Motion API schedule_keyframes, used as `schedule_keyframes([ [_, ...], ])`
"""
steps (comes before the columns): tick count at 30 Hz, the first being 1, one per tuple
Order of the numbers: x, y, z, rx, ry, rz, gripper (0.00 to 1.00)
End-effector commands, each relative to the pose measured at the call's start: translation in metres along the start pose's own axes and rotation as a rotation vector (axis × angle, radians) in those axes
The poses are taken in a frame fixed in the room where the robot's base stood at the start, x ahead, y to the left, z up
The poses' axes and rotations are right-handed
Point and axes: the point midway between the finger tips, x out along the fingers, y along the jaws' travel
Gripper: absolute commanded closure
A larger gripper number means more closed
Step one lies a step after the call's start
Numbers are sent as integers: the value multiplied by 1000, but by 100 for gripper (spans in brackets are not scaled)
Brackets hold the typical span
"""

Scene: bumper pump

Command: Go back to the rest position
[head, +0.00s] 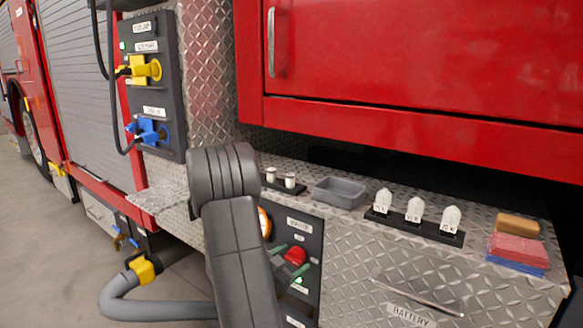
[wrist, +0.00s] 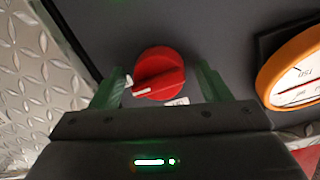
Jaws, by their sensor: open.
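My gripper (wrist: 158,88) is open in the wrist view, with one green finger on each side of a red rotary knob (wrist: 158,72). The knob shows between the fingers, and I cannot tell whether they touch it. In the head view the red knob (head: 296,255) sits on the dark control panel (head: 310,240) on the front of the bumper. The green fingers of my gripper (head: 290,268) show beside it there. My dark arm covers the left part of this panel.
An orange-rimmed gauge (wrist: 296,70) is right of the knob in the wrist view. On the bumper top stand a grey tray (head: 339,192), several white nozzles on a black rack (head: 432,230) and stacked cloths (head: 516,250). A red cabinet (head: 430,70) overhangs the bumper. A grey hose (head: 150,308) lies lower left.

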Motion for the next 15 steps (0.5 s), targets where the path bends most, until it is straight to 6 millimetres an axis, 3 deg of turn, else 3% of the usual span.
schedule_keyframes([
  [15, 0, -1, -3, -516, 40, 40, 30],
])
